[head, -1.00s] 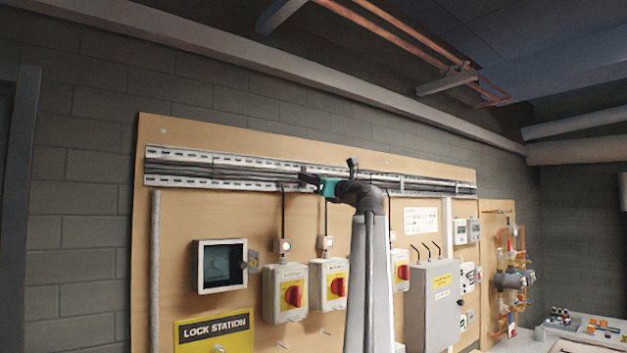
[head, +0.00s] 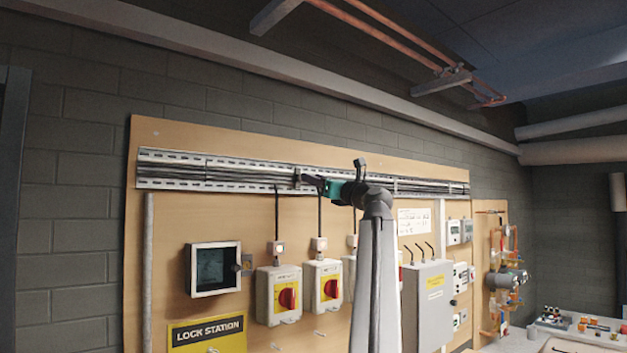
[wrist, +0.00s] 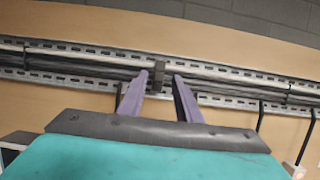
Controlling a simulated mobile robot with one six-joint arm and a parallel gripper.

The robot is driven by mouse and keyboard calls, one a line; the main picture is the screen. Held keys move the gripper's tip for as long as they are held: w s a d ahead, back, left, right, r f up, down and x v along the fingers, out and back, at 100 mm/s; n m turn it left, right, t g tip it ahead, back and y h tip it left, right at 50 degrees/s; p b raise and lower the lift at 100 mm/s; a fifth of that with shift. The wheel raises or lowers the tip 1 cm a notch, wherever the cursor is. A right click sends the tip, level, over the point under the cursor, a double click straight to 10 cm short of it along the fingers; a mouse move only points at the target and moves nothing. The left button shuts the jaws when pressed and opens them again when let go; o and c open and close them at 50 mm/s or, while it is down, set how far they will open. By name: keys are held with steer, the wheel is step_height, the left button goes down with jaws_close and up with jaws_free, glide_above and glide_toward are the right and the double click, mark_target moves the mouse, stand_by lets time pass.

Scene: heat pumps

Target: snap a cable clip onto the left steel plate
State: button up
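A long slotted steel tray (head: 160,184) with dark cables along it runs across the top of the wooden board. I cannot make out a separate left plate edge. A small dark cable clip (wrist: 158,72) sits across the cables in the wrist view. It also shows in the head view (head: 297,177), just left of my fingertips. My gripper (wrist: 160,79) has two purple fingers, apart, one on each side of the clip, with a gap visible beside it. In the head view, my gripper (head: 313,181) points left at the tray.
Black cables drop from the tray to switch boxes with red knobs (head: 287,298) below. A grey cabinet (head: 428,300), a small framed screen (head: 214,268) and a yellow lock station sign (head: 207,332) are on the board. A pale beam (head: 300,75) runs above.

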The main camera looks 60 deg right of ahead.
steer(key=s+a+p, duration=0.1)
steer(key=s+a, duration=0.2)
steer(key=s, duration=0.6)
stand_by(1.0)
steer(key=shift+w, duration=0.15)
stand_by(0.5)
